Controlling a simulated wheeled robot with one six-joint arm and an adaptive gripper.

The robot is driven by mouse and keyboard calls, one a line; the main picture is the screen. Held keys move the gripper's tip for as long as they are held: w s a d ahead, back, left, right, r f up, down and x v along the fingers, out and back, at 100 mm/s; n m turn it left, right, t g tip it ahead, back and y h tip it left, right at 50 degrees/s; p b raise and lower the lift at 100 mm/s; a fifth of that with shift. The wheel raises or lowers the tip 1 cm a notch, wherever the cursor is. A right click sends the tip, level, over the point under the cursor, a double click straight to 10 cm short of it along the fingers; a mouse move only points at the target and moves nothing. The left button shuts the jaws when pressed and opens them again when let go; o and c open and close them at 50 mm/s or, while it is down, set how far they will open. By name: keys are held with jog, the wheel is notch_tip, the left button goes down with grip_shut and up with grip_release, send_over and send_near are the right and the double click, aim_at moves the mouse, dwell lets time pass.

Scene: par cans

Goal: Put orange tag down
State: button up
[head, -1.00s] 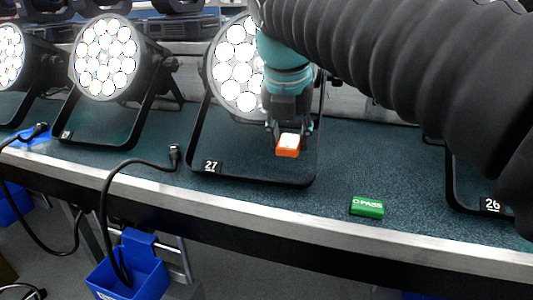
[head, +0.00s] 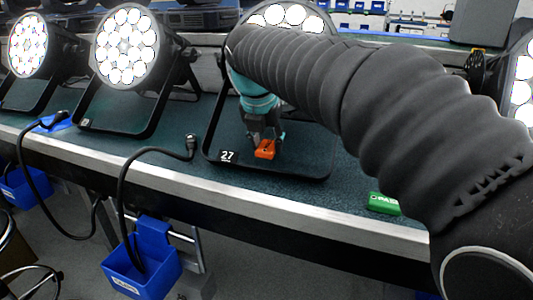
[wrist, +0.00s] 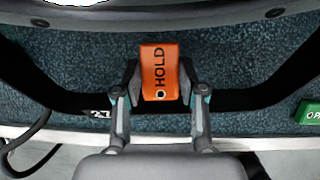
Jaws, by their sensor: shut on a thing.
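The orange tag (wrist: 160,70) reads "HOLD" in the wrist view and sits between my two fingers. My gripper (wrist: 160,88) is shut on it. In the head view my gripper (head: 264,142) points down inside the black bracket (head: 309,173) of the par can labelled 27, with the orange tag (head: 265,152) at its tips. The tag is low over the teal bench top. I cannot tell whether it touches the surface. My arm hides much of par can 27 (head: 287,17).
A green PASS tag (head: 384,203) lies on the bench to the right. Two lit par cans (head: 128,45) stand at the left, and another is partly seen at the right edge. A black cable (head: 122,180) hangs over the metal front edge (head: 200,184) near a blue bin (head: 143,265).

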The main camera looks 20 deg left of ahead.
aim_at(266, 148)
jog(key=shift+f, duration=1.4)
jog(key=shift+f, duration=0.2)
jog(key=o, duration=0.9)
jog(key=shift+o, duration=0.2)
jog(key=shift+r, duration=0.1)
jog(key=p+v, duration=0.1)
jog(key=v, duration=1.1)
jog(key=shift+p, duration=0.4)
jog(key=shift+r, duration=0.15)
